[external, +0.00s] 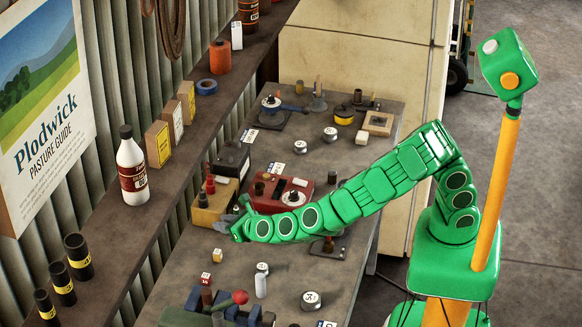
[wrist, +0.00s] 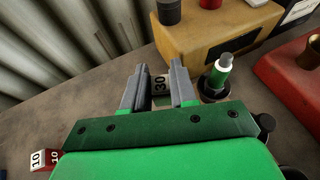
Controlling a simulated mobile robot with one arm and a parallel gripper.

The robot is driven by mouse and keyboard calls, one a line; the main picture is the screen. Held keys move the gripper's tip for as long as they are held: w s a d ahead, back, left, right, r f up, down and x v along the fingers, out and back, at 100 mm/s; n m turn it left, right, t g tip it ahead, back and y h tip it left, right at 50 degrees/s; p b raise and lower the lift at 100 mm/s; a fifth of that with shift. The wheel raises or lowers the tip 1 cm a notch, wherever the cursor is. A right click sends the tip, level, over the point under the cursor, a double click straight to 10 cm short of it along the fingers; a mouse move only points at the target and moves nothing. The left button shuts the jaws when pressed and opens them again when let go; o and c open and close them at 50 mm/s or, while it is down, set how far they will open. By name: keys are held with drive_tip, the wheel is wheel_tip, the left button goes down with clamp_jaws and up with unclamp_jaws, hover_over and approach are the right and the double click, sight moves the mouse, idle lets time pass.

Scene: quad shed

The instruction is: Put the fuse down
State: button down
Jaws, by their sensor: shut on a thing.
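The fuse (wrist: 160,86) is a small block with a pale face marked "30" in the wrist view. My gripper (wrist: 158,88) is shut on it, one grey finger on each side. In the external view my gripper (external: 236,228) is low over the bench, just in front of the yellow box; I cannot make out the fuse there. I cannot tell whether the fuse touches the bench top. A green and white cylinder (wrist: 220,72) stands on a dark round base to the right of my fingers in the wrist view.
The yellow box (external: 213,205) and a red box (external: 283,193) stand close by. A red block marked "10" (wrist: 46,159) and a yellow block (external: 217,254) lie nearby. The corrugated wall (wrist: 70,40) is beyond. Some bench top (external: 245,280) is bare.

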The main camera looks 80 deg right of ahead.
drive_tip(key=shift+f, duration=1.9)
drive_tip(key=c, duration=1.2)
unclamp_jaws()
drive_tip(key=shift+f, duration=0.1)
drive_tip(key=shift+v, duration=6)
